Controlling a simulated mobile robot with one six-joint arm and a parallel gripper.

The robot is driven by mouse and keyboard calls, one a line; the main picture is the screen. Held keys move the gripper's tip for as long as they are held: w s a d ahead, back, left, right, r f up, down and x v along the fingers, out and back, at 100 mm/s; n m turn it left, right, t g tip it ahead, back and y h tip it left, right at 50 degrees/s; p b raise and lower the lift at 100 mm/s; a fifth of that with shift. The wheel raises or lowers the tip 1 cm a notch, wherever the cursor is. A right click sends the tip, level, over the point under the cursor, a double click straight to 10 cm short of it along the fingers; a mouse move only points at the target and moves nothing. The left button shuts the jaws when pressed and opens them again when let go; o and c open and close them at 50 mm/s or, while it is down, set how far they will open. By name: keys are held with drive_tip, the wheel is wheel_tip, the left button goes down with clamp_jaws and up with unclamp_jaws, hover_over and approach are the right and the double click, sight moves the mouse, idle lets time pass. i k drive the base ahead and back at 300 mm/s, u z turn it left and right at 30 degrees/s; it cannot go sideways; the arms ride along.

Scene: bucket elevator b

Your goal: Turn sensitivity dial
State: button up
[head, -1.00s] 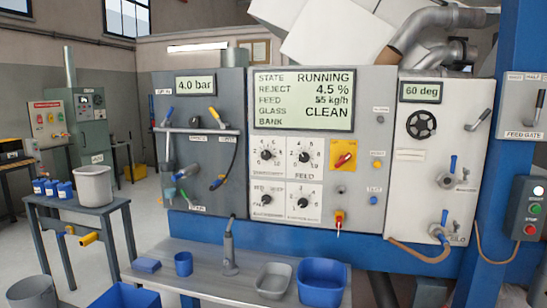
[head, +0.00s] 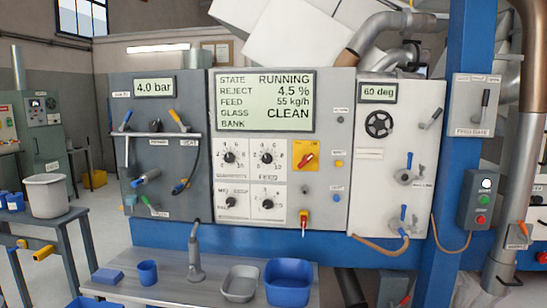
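The control panel (head: 338,215) faces me in the middle of the head view, with four black dials on white plates below a display. The upper left dial (head: 229,157) has a scale around it; the small label under it looks like the sensitivity label but is too blurred to read surely. The upper right dial (head: 267,157) is marked feed. Two more dials, the lower left (head: 230,202) and the lower right (head: 267,204), sit below. The display (head: 265,101) reads running, reject 4.5 %, feed 55 kg/h, glass clean. My gripper is not in view.
A metal bench (head: 170,277) stands below the panel with a blue cup (head: 148,273), a grey upright tool (head: 195,255), a grey tray (head: 239,284) and a blue bin (head: 288,285). A red switch on yellow (head: 306,155) is right of the dials. A blue post (head: 455,150) stands farther right.

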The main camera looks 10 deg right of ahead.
sight(228, 157)
drive_tip(key=k, duration=1.3)
drive_tip(key=u, duration=0.1)
drive_tip(key=i, duration=0.65)
drive_tip(key=u, duration=0.8)
drive_tip(key=i, duration=1)
drive_tip(key=u, duration=0.55)
